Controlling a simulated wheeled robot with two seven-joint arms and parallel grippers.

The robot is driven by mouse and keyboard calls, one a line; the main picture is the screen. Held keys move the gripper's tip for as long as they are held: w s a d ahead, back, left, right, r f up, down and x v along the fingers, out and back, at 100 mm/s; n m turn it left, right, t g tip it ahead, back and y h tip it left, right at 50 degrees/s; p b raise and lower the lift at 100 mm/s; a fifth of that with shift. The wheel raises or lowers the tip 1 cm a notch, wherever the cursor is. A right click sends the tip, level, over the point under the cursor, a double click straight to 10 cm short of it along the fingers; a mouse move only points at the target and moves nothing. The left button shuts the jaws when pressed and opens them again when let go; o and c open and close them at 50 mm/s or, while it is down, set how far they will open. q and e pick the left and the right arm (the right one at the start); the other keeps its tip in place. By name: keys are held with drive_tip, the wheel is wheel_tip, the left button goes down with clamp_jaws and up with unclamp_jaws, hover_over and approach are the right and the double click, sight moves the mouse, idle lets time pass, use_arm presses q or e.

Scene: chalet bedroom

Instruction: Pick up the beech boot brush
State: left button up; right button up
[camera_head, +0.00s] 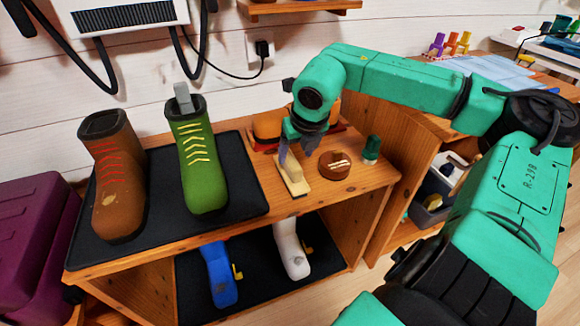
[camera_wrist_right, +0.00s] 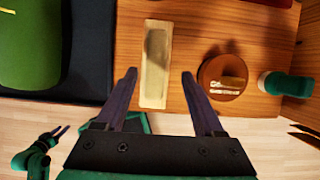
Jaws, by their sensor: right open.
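The beech boot brush (camera_head: 293,176) is a pale wooden block lying on the top of the wooden bench (camera_head: 262,210), right of the black mat. In the right wrist view the brush (camera_wrist_right: 154,88) lies lengthwise between the lines of the two fingers. My right gripper (camera_head: 300,146) is open and empty, just above the brush; in the wrist view its fingertips (camera_wrist_right: 159,73) are spread to either side of it. The gripper partly hides the brush's far end in the head view. A small green gripper with dark fingers, my left one (camera_wrist_right: 56,136), shows low at the left of the wrist view.
A round brown tin (camera_head: 334,165) and a green bottle (camera_head: 371,150) stand close right of the brush. A brown boot (camera_head: 118,180) and a green boot (camera_head: 200,160) stand on the black mat (camera_head: 247,185) at left.

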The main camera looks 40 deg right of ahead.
sight(291, 159)
drive_tip(key=shift+w+a+b+x, duration=0.1)
drive_tip(key=shift+a+b+x, duration=0.05)
drive_tip(key=shift+x, duration=1)
drive_tip(key=shift+w+a+b+x, duration=0.1)
drive_tip(key=shift+a+b+x, duration=0.05)
drive_tip(key=shift+x, duration=1.05)
drive_tip(key=shift+r, duration=0.1)
drive_tip(key=shift+f+b, duration=0.3)
drive_tip(key=shift+b, duration=0.3)
clamp_jaws()
